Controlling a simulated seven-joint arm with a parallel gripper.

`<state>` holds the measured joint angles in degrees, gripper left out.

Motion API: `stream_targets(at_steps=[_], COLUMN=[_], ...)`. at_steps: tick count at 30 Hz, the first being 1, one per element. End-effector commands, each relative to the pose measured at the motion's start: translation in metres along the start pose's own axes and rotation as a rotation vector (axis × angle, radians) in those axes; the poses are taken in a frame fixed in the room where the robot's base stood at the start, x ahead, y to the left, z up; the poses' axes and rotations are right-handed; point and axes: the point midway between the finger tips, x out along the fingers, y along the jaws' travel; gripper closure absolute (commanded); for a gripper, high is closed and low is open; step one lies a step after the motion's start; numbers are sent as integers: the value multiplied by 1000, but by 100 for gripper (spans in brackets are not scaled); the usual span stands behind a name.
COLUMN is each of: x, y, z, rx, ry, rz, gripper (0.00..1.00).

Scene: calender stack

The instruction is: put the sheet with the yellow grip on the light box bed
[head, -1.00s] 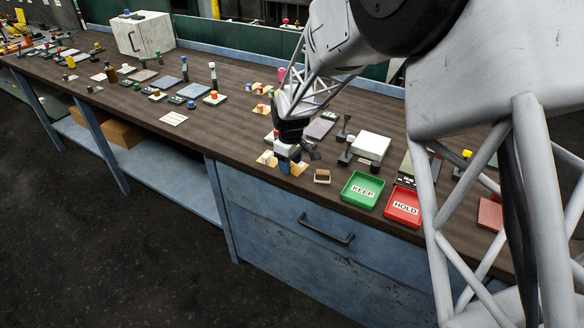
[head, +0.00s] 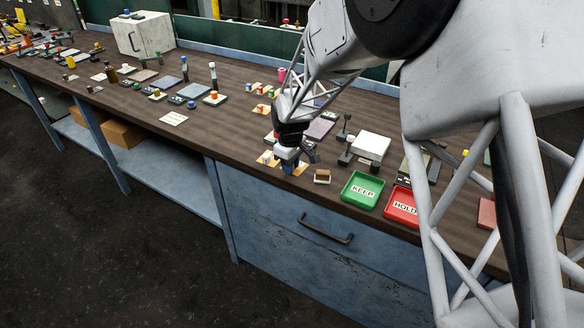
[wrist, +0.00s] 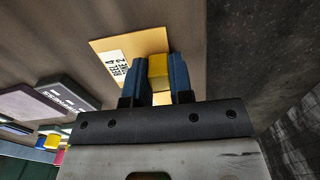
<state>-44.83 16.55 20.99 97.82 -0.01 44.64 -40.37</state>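The tan sheet (wrist: 112,48) lies flat on the bench, with a printed label and a raised yellow grip (wrist: 158,70). In the head view the sheet (head: 301,169) shows on both sides of my gripper. My gripper (wrist: 158,75) is down over the sheet, its two blue fingers against either side of the yellow grip. In the head view my gripper (head: 288,164) hides the grip. A white-topped box (head: 371,145) stands to the right of my gripper; it may be the light box, but I cannot be sure.
A small brown block (head: 322,176), a green KEEP tray (head: 362,189) and a red HOLD tray (head: 402,208) line the front edge at right. Dark upright posts (head: 345,150) stand beside the white-topped box. Bare bench (head: 225,135) lies left of my gripper.

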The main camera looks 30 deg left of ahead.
Motion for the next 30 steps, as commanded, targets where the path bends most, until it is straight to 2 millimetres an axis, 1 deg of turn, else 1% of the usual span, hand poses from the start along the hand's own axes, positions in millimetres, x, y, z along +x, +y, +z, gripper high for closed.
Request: stream_targets(at_steps=[1, 2, 14, 20, 24, 30], x=[0, 0, -4, -18, -37, -38], y=[0, 0, 0, 0, 0, -17], z=[0, 0, 0, 0, 0, 19], rx=[0, 0, 0, 0, 0, 0], ry=[0, 0, 1, 1, 2, 0], rz=[0, 0, 0, 1, 2, 0], gripper=[96, 100, 100, 100, 100, 100])
